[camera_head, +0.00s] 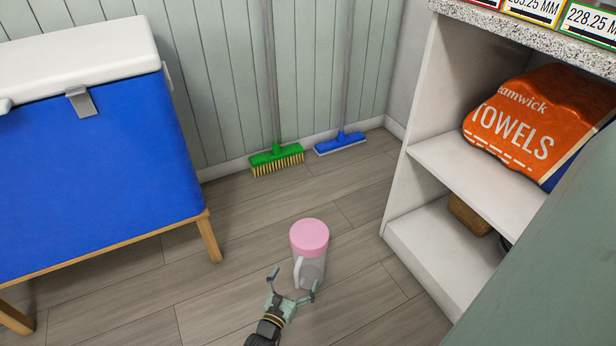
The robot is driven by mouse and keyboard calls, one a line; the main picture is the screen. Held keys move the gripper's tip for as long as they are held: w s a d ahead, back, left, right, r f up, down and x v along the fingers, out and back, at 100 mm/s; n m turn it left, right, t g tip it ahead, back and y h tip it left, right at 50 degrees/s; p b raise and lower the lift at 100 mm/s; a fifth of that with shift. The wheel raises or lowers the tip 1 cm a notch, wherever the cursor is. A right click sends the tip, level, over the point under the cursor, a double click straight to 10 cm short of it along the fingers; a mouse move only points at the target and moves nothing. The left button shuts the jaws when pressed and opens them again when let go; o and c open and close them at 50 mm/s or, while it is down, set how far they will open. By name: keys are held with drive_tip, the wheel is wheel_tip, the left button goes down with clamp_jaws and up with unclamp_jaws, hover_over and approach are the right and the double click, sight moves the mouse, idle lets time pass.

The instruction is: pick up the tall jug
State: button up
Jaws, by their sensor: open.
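The tall jug (312,268) is a light, whitish cylinder with a pink lid (309,236) and a side handle on its left. It stands upright on the wooden floor near the lower middle of the head view. My gripper (292,282) is open, just in front of the jug, with its two fingers spread. The jug's base is partly hidden by the gripper.
A blue cooler (95,185) on wooden legs stands at the left. A white shelf unit (470,185) holding an orange towel pack (530,125) is at the right. A green broom (277,158) and a blue brush (340,143) lean at the back wall. Floor around the jug is clear.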

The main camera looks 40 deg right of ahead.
sight(302, 266)
drive_tip(key=b+x, duration=0.1)
drive_tip(key=x, duration=0.4)
drive_tip(key=shift+d, duration=0.35)
drive_tip(key=c, duration=1.4)
